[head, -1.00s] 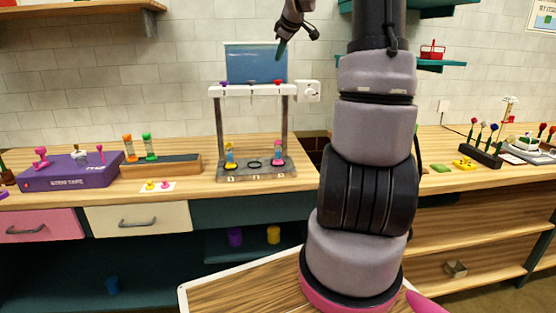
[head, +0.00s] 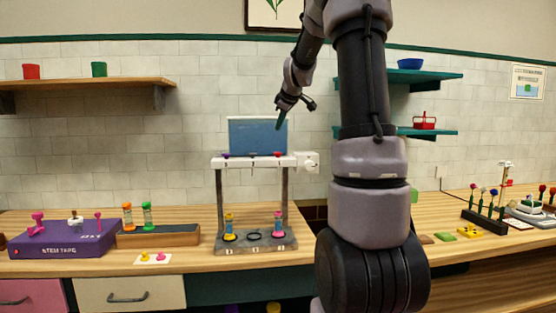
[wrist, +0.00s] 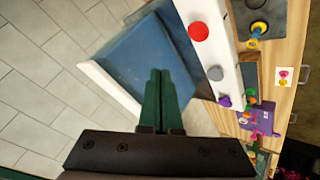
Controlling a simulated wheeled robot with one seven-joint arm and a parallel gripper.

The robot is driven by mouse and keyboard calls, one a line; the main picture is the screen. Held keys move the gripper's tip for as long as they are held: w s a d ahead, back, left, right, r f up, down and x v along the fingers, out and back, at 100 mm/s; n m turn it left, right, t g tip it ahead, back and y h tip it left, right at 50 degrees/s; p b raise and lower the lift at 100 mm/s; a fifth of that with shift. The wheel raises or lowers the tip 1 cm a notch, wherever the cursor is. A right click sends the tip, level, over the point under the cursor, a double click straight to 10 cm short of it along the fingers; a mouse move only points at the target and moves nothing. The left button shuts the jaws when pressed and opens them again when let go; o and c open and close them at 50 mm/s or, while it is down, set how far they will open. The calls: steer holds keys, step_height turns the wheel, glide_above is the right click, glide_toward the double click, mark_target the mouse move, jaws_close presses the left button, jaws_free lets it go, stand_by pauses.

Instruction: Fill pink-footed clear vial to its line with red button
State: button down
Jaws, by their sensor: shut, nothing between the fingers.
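The dispenser stands on the counter, with a blue tank (head: 258,138) above a white bar (head: 245,163). On the bar are a purple button (head: 226,155) and a red button (head: 277,155). The wrist view shows the red button (wrist: 198,31), a grey button (wrist: 215,73) and the purple button (wrist: 224,100). The pink-footed vial (head: 278,222) stands upright on the base at the right, under the red button; its fill level is too small to tell. My gripper (head: 279,126) is shut and empty, pointing down above the red button, near the tank's top right.
A yellow-footed vial (head: 229,226) stands at the left of the base, with an empty ring (head: 253,236) between the vials. A purple box (head: 65,240) and a wooden rack (head: 158,236) sit to the left.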

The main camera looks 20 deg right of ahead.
mark_target(280, 153)
steer(key=shift+r, duration=1.05)
steer(key=shift+f, duration=4.4)
steer(key=shift+f, duration=0.15)
steer(key=shift+f, duration=0.25)
steer(key=shift+f, duration=0.6)
steer(key=shift+r, duration=1)
